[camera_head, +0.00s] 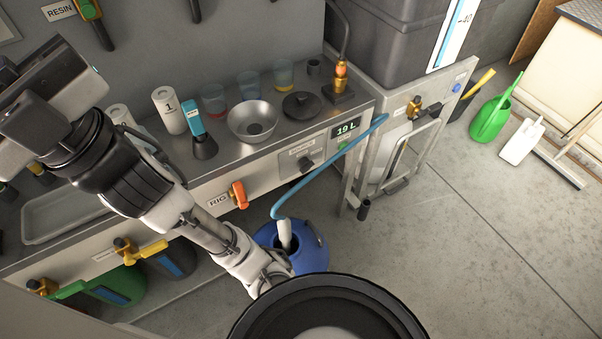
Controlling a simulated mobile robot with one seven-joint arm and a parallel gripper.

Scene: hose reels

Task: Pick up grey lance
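A pale grey-white piece, which looks like the grey lance (284,231), is at the lower end of a blue hose (324,172). It stands roughly upright in the dark mouth of a blue container (311,255) on the floor. Its lower end is hidden inside the container. My gripper (40,95) is at the upper left, above the left part of the bench and well away from the lance. Its fingertips cannot be made out, so its opening is unclear. My arm crosses the left of the view and partly covers the container.
The steel bench (222,165) holds a metal bowl (252,121), beakers and a black lid (301,105). An orange-handled valve (239,195) juts from its front. A metal frame (414,156) stands right of the container.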

